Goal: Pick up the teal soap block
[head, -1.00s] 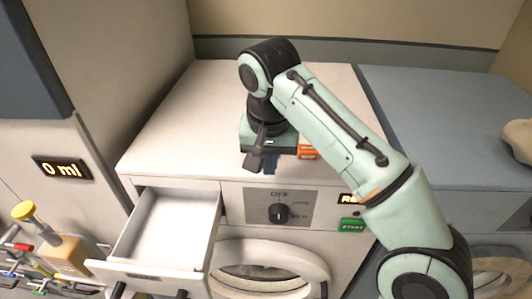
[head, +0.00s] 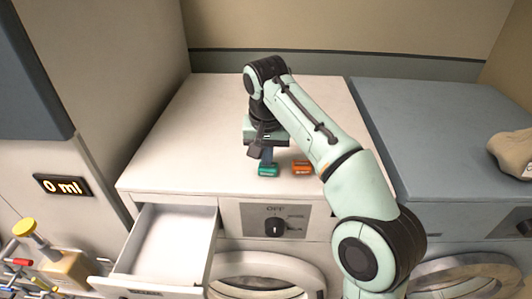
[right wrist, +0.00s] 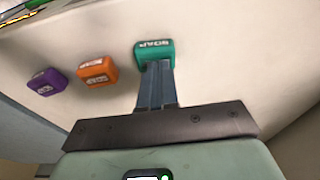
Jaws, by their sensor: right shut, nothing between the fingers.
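The teal soap block (head: 268,170) lies on the white washing machine's top, near its front edge. In the right wrist view the teal block (right wrist: 155,54), with SOAP lettering, is at the fingertips. My right gripper (head: 267,158) points down just at or above the block in the head view. Its fingers (right wrist: 157,70) are together with nothing between them. They overlap the block's lower edge in the wrist view; I cannot tell whether they touch it. My left gripper is not in view.
An orange soap block (head: 302,168) lies right of the teal one. A purple block (right wrist: 46,82) shows in the wrist view. The machine's drawer (head: 148,277) is open at the front left. A tan cloth or cap (head: 512,153) lies on the grey machine. The white top's left side is clear.

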